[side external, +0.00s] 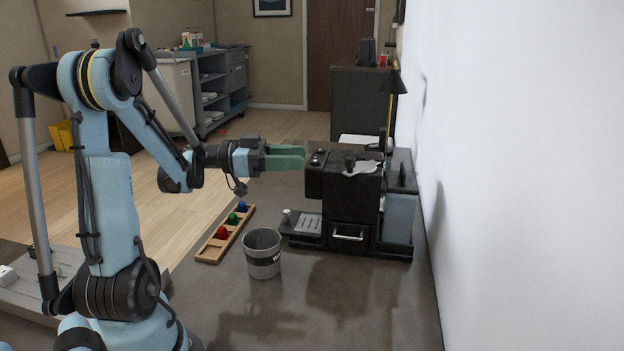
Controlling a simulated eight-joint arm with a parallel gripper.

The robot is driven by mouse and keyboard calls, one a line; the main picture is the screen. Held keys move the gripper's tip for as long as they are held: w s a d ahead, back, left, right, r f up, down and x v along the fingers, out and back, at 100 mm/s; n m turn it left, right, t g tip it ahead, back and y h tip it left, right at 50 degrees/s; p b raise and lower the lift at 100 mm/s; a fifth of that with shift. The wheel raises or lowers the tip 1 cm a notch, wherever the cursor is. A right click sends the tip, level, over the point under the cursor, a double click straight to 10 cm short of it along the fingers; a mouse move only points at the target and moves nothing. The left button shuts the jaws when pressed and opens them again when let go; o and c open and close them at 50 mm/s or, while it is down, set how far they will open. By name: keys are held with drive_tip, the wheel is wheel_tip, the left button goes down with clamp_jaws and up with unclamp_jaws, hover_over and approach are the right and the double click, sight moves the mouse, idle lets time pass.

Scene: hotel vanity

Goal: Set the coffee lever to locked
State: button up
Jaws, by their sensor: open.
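The black coffee machine (342,207) stands on the grey counter (330,305), close to the white wall. A light grey metal piece with a dark knob (350,163) sits on top of it and looks like the lever; its setting cannot be told from here. My gripper (302,158) has green fingers and points right, level with the machine's upper front. Its fingertips are very near the machine's front top edge; whether they touch cannot be told. The fingers overlap in this side view, with the gripper open and nothing visible between them.
A small drawer with a pale handle (348,236) is on the machine's side. The white wall (500,180) bounds the right.

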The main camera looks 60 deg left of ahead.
drive_tip(key=shift+d, duration=0.1)
drive_tip(key=shift+c, duration=1.1)
drive_tip(key=w+d+g, duration=0.1)
drive_tip(key=d, duration=0.1)
drive_tip(key=d+m+g, duration=0.1)
drive_tip(key=d, duration=0.1)
drive_tip(key=w+d+m+g+h, duration=0.1)
drive_tip(key=d, duration=0.1)
drive_tip(key=shift+w+f+g, duration=0.2)
drive_tip(key=shift+w+g, duration=0.1)
drive_tip(key=shift+g, duration=0.1)
clamp_jaws()
drive_tip(key=w+d+m+g+y, duration=0.3)
drive_tip(key=d+m+g, duration=0.1)
drive_tip(key=d+g, duration=0.45)
drive_tip(key=w+d+r+m+g+y, duration=0.1)
drive_tip(key=w+d+r+m+y, duration=0.1)
drive_tip(key=r+y, duration=0.4)
drive_tip(key=w+d+r+m+g+y, duration=0.1)
drive_tip(key=w+r+m+y, duration=0.15)
drive_tip(key=r+y, duration=0.45)
drive_tip(key=a+f, duration=0.7)
drive_tip(key=f, duration=0.2)
drive_tip(key=shift+s+a+f, duration=0.15)
drive_tip(key=shift+s+f, duration=0.05)
drive_tip(key=shift+f, duration=0.2)
